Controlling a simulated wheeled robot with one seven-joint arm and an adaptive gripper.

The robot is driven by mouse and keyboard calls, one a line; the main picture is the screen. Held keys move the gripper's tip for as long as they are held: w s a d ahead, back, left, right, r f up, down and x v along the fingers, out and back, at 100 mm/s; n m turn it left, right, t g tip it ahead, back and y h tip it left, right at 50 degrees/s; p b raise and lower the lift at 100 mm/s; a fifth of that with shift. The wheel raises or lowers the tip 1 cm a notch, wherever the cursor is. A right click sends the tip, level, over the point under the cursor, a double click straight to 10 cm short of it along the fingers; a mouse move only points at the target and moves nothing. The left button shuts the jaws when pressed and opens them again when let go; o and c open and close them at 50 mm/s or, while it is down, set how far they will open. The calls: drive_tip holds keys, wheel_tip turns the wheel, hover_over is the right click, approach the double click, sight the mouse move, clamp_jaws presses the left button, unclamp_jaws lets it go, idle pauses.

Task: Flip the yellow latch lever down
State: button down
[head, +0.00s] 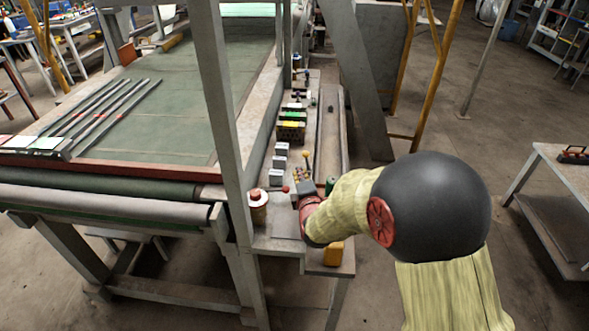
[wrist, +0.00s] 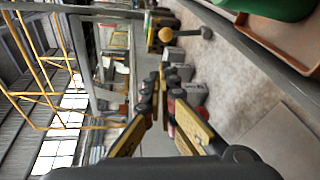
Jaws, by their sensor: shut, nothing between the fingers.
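The yellow latch lever is a thin rod with a round yellow knob (head: 310,154), on the narrow bench just beyond my gripper in the head view. In the head view my gripper (head: 307,191) is low over the bench, partly hidden by my wrist. The wrist picture is turned sideways, so the lever's exact tilt is hard to tell.
Several grey blocks (head: 279,162) line the bench left of the lever. A red knob (head: 286,189) and a round red-topped post (head: 257,195) are left of my gripper. A green object (head: 330,186) is close on its right. A grey upright post (head: 222,110) stands left.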

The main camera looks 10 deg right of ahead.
sight(306, 156)
drive_tip(key=shift+w+f+n+t+b, duration=0.15)
drive_tip(key=shift+f+n+t, duration=0.15)
drive_tip(key=shift+f+n, duration=0.4)
drive_tip(key=shift+w+f+n+t+b, duration=0.15)
drive_tip(key=shift+f+n+t, duration=0.2)
drive_tip(key=shift+f, duration=0.55)
drive_tip(key=w+b, duration=0.1)
drive_tip(key=w, duration=0.5)
drive_tip(key=w+d+f+b, duration=0.1)
drive_tip(key=w, duration=0.2)
drive_tip(key=shift+w+b, duration=0.3)
drive_tip(key=shift+w, duration=0.1)
